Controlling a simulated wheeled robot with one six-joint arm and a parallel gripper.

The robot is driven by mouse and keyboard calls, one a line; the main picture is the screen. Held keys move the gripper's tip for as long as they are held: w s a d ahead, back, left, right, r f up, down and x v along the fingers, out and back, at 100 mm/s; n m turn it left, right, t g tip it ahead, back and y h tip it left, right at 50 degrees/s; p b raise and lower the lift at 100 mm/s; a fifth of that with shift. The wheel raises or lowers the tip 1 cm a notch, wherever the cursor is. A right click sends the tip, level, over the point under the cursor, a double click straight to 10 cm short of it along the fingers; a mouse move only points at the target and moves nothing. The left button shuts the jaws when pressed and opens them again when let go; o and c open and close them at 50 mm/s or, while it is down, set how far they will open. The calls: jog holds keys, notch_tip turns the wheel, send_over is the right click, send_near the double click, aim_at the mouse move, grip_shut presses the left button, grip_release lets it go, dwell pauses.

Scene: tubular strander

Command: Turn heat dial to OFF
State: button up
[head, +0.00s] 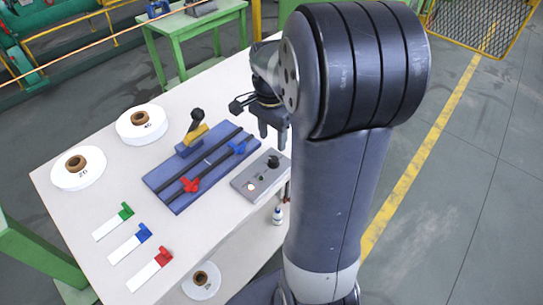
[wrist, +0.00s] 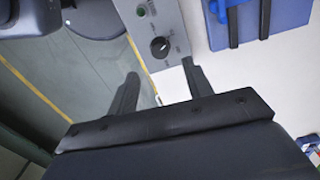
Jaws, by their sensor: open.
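The heat dial is a round black knob with a pale pointer mark. It sits on a grey panel (head: 246,184) near the table's right edge, in the head view (head: 273,161) and the wrist view (wrist: 160,47). The printing around it is too small to read. A green indicator (wrist: 141,13) shows on the panel in the wrist view. My gripper (head: 273,134) is open and empty, above and apart from the dial. In the wrist view its fingertips (wrist: 160,69) point toward the dial, one on either side below it.
A blue fixture (head: 165,178) with red and blue clamps and an upright black-knobbed lever (head: 195,120) stands left of the panel. White reels (head: 142,123) and coloured-handled strips (head: 130,243) lie farther left on the white table. A small bottle (head: 278,215) stands below the panel.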

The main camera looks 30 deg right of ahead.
aim_at(273, 159)
notch_tip(273, 159, down, 8)
jog(key=shift+s+r, duration=0.15)
jog(key=shift+r, duration=0.05)
jog(key=shift+c, duration=0.2)
jog(key=c, duration=0.9)
